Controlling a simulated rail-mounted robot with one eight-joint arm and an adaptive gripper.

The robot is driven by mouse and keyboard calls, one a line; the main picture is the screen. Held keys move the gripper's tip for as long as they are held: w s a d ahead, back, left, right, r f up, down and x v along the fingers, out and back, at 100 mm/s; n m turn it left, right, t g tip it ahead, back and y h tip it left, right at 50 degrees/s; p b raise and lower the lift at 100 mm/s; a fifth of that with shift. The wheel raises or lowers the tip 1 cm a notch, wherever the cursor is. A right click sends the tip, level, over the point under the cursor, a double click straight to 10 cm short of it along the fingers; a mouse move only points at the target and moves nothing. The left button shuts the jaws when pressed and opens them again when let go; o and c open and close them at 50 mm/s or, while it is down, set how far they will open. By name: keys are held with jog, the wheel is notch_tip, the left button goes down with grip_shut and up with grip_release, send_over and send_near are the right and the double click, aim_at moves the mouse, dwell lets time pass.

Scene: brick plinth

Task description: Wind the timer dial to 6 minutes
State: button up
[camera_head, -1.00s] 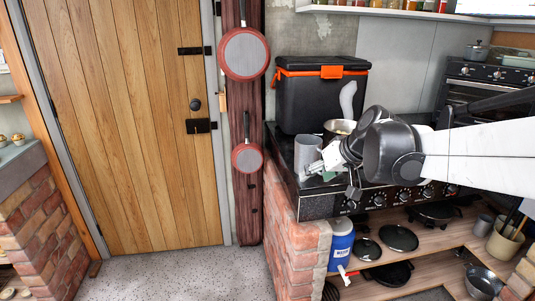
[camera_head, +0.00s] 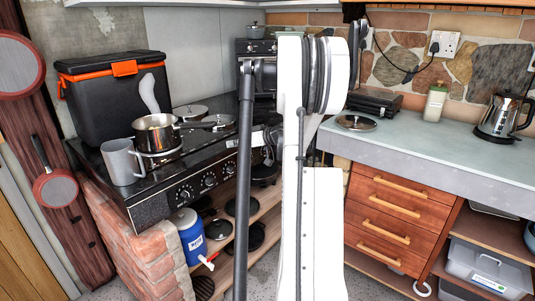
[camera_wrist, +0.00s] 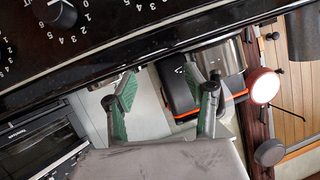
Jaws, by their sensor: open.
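The black cooktop has a front panel with a row of black dials (camera_head: 210,181) in the head view. I cannot tell which of them is the timer dial. In the wrist view a black dial (camera_wrist: 59,14) with white numbers around it shows at the upper left, on the same kind of dark panel. A second number scale lies at the top edge. My gripper (camera_wrist: 166,92) has its green-padded fingers wide apart, below the panel in that view, with nothing held. The gripper is apart from the dials in the wrist view. My arm hides part of the panel in the head view.
A grey mug (camera_head: 122,162) and a steel pot (camera_head: 156,134) stand on the cooktop. A black and orange cooler (camera_head: 118,97) is behind them. A blue-white jug (camera_head: 188,236) and pans are below. To the right, a kettle (camera_head: 505,117) stands on the pale counter (camera_head: 450,153).

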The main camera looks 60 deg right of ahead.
jog(key=s+d+f+t+h, duration=0.1)
jog(key=s+d+f, duration=0.2)
jog(key=s+d, duration=0.15)
jog(key=s+d+f+t, duration=0.1)
jog(key=s+d+f, duration=0.2)
jog(key=d, duration=0.3)
jog(key=t+h+b, duration=0.2)
send_near(270, 151)
jog(key=w, duration=0.3)
jog(key=w+d+b, duration=0.1)
jog(key=w, duration=0.5)
jog(key=shift+w+d, duration=0.15)
jog(key=shift+d, duration=0.2)
jog(key=shift+c, duration=0.3)
jog(key=c, duration=1.1)
jog(key=shift+b, duration=0.3)
